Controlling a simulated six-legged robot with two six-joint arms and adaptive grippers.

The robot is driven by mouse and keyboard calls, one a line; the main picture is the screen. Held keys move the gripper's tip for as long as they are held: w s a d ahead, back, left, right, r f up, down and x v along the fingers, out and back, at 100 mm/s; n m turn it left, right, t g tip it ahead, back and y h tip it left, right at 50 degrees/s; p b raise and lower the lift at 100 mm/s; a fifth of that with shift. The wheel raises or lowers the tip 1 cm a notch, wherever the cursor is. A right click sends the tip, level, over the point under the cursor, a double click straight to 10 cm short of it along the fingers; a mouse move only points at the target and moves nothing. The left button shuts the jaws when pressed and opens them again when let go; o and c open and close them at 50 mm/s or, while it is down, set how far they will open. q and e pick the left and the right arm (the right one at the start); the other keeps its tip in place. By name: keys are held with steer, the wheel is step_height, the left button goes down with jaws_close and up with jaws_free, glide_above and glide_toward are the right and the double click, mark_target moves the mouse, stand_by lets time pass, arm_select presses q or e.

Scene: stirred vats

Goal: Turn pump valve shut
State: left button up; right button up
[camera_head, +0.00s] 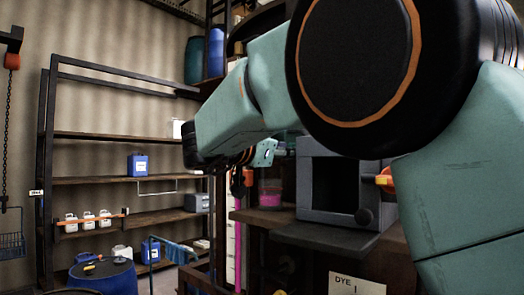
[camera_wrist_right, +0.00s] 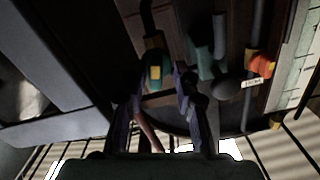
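I cannot tell for certain which part is the pump valve. In the right wrist view, a teal and yellow fitting (camera_wrist_right: 155,68) on a dark pipe lies ahead, between the fingertips in the picture. An orange-red knob (camera_wrist_right: 262,66) with a small white tag sits to its right. My right gripper (camera_wrist_right: 160,75) is open, its dark fingers apart, with nothing visibly held; contact with the fitting cannot be told. In the head view my right gripper (camera_head: 263,152) shows only partly beyond my large teal arm, which hides much of the right side. My left gripper is not in view.
A grey box-shaped unit (camera_head: 328,183) with a dark opening stands on a bench; a yellow and red part (camera_head: 385,180) shows beside it. A pink-filled container (camera_head: 270,193) is left of it. Dark shelving (camera_head: 95,181) holds jugs; a blue drum (camera_head: 103,278) stands lower left.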

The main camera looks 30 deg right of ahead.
steer(key=shift+c, duration=0.8)
steer(key=shift+s+d+r, duration=0.15)
steer(key=shift+s, duration=0.2)
jaws_close()
steer(key=shift+w, duration=0.1)
